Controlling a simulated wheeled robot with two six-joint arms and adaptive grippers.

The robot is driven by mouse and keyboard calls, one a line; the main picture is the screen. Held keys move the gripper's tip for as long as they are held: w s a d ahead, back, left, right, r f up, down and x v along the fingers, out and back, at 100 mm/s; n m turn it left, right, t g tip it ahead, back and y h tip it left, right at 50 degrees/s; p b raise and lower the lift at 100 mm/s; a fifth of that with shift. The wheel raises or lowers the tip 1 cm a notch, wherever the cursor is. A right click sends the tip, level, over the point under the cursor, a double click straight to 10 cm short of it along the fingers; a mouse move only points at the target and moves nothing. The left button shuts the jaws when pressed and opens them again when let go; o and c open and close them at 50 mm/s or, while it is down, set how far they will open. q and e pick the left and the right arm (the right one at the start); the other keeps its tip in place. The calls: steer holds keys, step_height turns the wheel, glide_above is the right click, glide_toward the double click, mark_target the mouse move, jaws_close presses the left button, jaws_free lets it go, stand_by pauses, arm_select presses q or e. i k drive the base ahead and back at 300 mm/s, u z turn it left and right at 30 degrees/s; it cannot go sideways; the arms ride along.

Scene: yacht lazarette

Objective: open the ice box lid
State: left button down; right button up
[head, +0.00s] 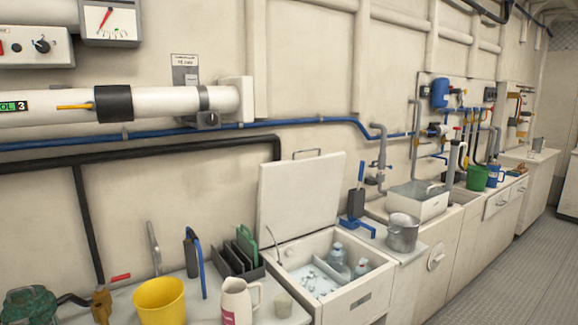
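The ice box (361,306) is a white chest set into the counter at the lower middle of the head view. Its white lid (300,196) stands raised and leans back near the wall, with a metal handle (306,153) at its top edge. Inside the box, ice (312,281) and clear bottles (337,256) show. Neither of my grippers is in the head view.
A yellow bucket (160,302), a white jug (237,301) and a rack (238,256) stand left of the box. A metal pot (402,233) and a blue-handled tool (357,205) stand right of it. Grey floor (490,270) lies clear at the right.

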mark_target(301, 196)
steer(key=z, duration=1.45)
steer(key=i, duration=2)
steer(key=u, duration=0.65)
